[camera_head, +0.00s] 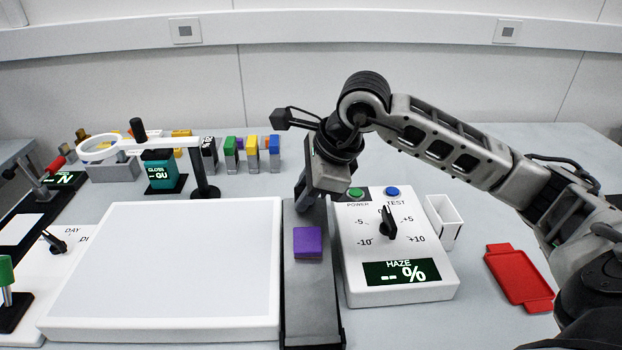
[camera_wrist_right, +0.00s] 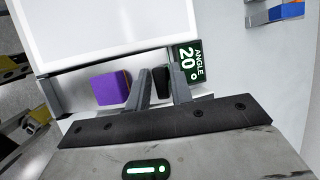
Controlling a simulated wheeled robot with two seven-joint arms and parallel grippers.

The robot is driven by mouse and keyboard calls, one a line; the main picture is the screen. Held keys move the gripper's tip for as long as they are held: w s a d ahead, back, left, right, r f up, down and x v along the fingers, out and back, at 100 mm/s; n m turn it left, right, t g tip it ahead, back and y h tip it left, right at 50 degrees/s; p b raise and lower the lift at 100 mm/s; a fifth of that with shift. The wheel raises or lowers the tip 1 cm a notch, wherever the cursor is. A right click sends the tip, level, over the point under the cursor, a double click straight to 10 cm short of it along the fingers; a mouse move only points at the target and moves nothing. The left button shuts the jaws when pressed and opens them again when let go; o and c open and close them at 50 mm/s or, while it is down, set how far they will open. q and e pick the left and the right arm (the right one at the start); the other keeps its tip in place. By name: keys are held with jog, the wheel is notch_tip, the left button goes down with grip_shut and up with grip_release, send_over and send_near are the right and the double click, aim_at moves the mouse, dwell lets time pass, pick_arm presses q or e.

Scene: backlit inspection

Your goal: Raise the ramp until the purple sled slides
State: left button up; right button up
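The ramp (camera_head: 310,305) is a long dark grey board between the white light panel and the haze meter. The purple sled (camera_head: 307,242) sits on its upper face, around mid-length; it also shows in the wrist view (camera_wrist_right: 107,88), left of my fingers. My right gripper (camera_head: 303,203) is at the ramp's far end. In the wrist view its two fingers stand close on either side of a black handle (camera_wrist_right: 160,80) and appear closed on it. The angle display (camera_wrist_right: 188,62) beside them reads 20°. My left gripper is out of view.
The light panel (camera_head: 165,265) lies left of the ramp. The haze meter (camera_head: 398,288), with a knob and two buttons, stands close on the right. A white open bin (camera_head: 443,222) and red tray (camera_head: 519,278) lie farther right. A magnifier (camera_head: 100,148) and several coloured blocks stand behind.

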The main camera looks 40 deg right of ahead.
jog(key=v, duration=1.6)
jog(key=shift+a, duration=0.1)
